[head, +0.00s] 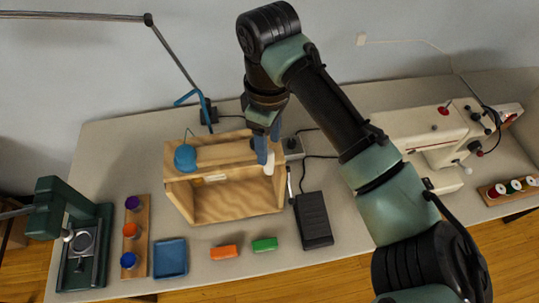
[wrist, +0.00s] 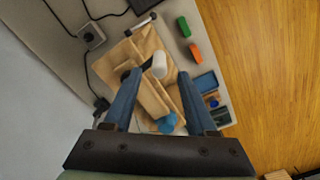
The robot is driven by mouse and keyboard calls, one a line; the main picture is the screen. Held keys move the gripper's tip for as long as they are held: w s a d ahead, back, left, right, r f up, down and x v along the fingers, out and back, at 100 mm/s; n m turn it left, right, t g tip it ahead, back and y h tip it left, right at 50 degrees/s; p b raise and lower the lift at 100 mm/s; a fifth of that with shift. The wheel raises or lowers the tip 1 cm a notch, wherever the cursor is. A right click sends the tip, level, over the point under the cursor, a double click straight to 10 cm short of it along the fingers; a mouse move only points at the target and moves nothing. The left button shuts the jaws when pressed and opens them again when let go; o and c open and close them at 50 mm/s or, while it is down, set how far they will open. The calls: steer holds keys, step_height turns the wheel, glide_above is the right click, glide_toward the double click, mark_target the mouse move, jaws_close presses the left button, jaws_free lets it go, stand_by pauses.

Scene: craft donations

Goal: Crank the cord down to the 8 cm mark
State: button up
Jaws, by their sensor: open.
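An open-fronted wooden box (head: 178,196) stands on the table, with a blue round piece (head: 185,157) and a thin looped cord at its top left. A white cylinder (head: 269,163) is at its upper right; in the wrist view the cylinder (wrist: 159,65) appears between and just beyond the fingertips. A slim metal rod (head: 290,184) with a dark end is at the box's right side; I cannot tell how it joins. A small pale strip (head: 215,179) lies inside; its marks are unreadable. My gripper (head: 268,150) is open, fingers apart, above the box's right end.
A black pedal (head: 313,220) lies close to the box's right. Orange (head: 224,252) and green (head: 264,244) blocks and a blue tray (head: 171,258) lie in front. A spool rack (head: 143,240) and green press (head: 86,240) are left, a sewing machine (head: 420,135) right.

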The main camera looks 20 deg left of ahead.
mark_target(269, 162)
step_height(269, 162, down, 7)
steer(key=shift+f+p, duration=0.1)
steer(key=shift+p, duration=0.6)
jaws_close()
stand_by(1.0)
